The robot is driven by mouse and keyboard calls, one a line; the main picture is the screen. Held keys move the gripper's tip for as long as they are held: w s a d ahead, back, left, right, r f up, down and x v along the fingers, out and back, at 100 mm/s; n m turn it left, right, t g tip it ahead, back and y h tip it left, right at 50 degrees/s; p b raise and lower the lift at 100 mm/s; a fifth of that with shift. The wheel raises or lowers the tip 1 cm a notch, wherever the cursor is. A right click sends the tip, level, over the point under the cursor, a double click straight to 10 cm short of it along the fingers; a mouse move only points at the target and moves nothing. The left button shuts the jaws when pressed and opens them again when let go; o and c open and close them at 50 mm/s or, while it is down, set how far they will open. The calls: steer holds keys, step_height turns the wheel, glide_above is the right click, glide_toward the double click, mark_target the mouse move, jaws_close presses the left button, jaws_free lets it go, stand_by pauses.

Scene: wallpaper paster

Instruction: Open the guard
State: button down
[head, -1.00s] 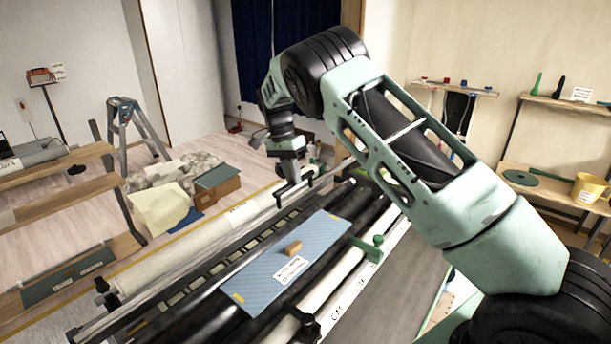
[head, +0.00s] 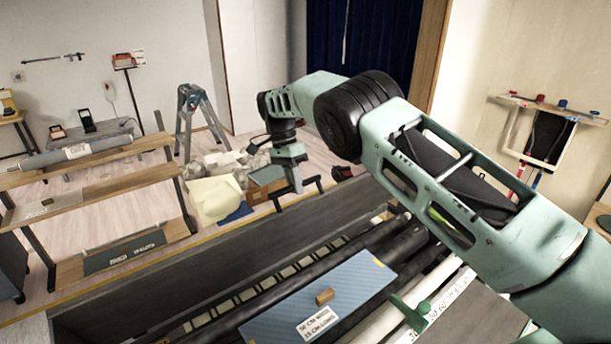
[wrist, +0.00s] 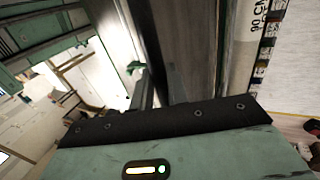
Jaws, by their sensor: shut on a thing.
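The guard (head: 200,258) is a long dark panel along the back of the pasting machine. In the head view it stands raised, its grey inner face toward me. A black bar handle (head: 316,184) is at its upper edge. My gripper (head: 297,188) points down at this handle and is shut on it; the fingers partly hide the grip. In the wrist view the gripper's dark front edge fills the lower part, and the contact is hard to make out.
A blue board (head: 315,305) with a wooden knob lies across the machine's black rollers (head: 405,245). A green clamp (head: 410,312) stands at the right. Behind are a stepladder (head: 195,110), a crumpled heap and wooden shelves (head: 95,200).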

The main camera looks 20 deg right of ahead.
steer(key=shift+a+f, duration=0.1)
steer(key=shift+f, duration=0.35)
steer(key=c, duration=1.5)
jaws_free()
steer(key=shift+c, duration=0.2)
steer(key=shift+o, duration=0.9)
steer(key=shift+w, duration=0.2)
steer(key=shift+r+b, duration=1.7)
steer(key=shift+r, duration=3.45)
steer(key=shift+s, duration=0.1)
